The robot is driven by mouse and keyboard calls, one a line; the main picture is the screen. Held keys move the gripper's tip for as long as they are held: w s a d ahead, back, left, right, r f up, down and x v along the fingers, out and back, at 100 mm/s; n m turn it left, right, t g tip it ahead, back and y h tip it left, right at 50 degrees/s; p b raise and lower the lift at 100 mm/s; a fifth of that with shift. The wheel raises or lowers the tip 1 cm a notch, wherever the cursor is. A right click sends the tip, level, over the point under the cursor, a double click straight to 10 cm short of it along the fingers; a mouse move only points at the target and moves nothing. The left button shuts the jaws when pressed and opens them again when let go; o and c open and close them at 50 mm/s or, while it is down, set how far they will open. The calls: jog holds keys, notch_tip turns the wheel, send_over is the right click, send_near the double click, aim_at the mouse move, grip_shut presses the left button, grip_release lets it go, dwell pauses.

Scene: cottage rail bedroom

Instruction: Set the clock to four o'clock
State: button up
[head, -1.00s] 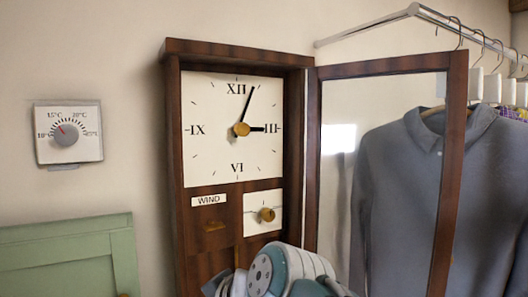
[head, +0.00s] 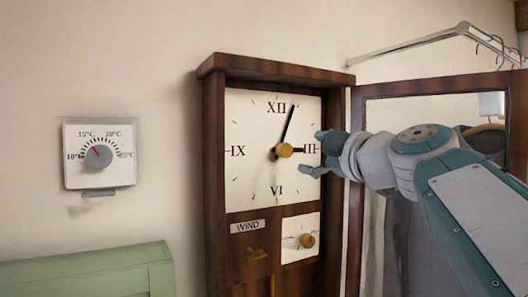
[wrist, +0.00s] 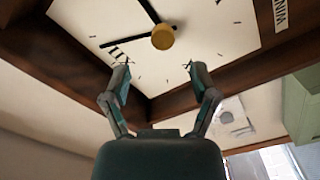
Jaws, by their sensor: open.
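The clock (head: 245,185) is a dark wooden case with a cream face on the wall. Its long hand (head: 289,122) points a little past XII, near I. The short hand (head: 298,151) points at III. A brass knob (head: 284,150) sits at the centre and also shows in the wrist view (wrist: 162,37). My gripper (head: 313,153) is open and empty, its fingers pointing left across the right side of the face, near III and just right of the knob. In the wrist view the open fingertips (wrist: 157,68) lie below the knob; contact cannot be told.
The framed glass door (head: 430,86) stands open on the right, behind my arm. A thermostat (head: 97,155) and green furniture (head: 90,275) are left.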

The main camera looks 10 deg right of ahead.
aim_at(287, 151)
jog(key=x, duration=0.5)
jog(key=a+x, duration=0.1)
jog(key=x, duration=0.2)
jog(key=shift+f, duration=0.1)
jog(key=shift+d, duration=0.2)
jog(key=shift+c, duration=0.6)
grip_shut()
